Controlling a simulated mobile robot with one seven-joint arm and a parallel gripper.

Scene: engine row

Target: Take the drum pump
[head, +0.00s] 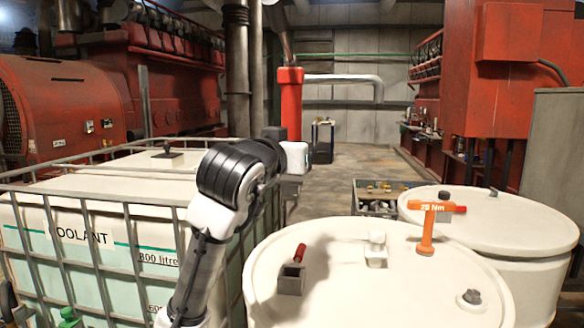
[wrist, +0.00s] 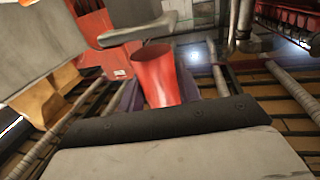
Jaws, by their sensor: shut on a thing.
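The drum pump (head: 290,105) is an upright red cylinder with a grey pipe bending out to the right and down at its end. In the head view it stands directly above my gripper (head: 293,155), beyond the drums. In the wrist view the red tapered body of the pump (wrist: 157,75) sits between the two fingers of my gripper (wrist: 160,88), with a grey part above it. My gripper is shut on the pump. The fingertips and the pump's lower end are hidden in the head view.
A white drum (head: 340,295) in front carries a red-handled block (head: 291,279), a white fitting (head: 376,250) and an orange 25 Nm tool (head: 428,228). A second drum (head: 520,225) stands behind right. A caged coolant tank (head: 90,240) is left. The middle aisle floor is open.

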